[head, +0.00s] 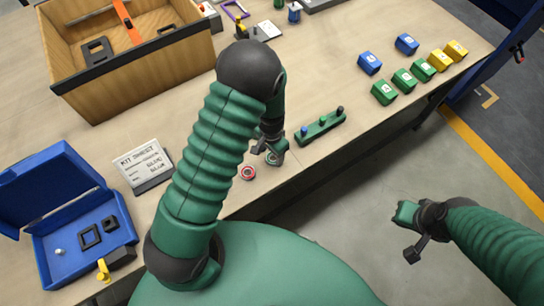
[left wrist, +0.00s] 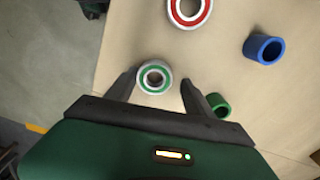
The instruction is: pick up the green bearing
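The green bearing (left wrist: 154,77) is a pale ring with a green band and a dark hole, lying flat on the table. In the left wrist view it lies between the fingertips of my left gripper (left wrist: 159,88), which is open with gaps on both sides. In the head view my left gripper (head: 268,150) is low over the table, close to the green bearing (head: 275,158), which is partly covered. My right gripper (head: 409,232) hangs empty over the floor at the right; its finger opening is unclear.
A red bearing (left wrist: 189,10) lies nearby, with a blue hollow cylinder (left wrist: 264,48) and a green cylinder (left wrist: 217,104) beside the right finger. A green peg holder (head: 322,127) stands right of the gripper. A wooden crate (head: 85,97) and blue case (head: 75,250) are left.

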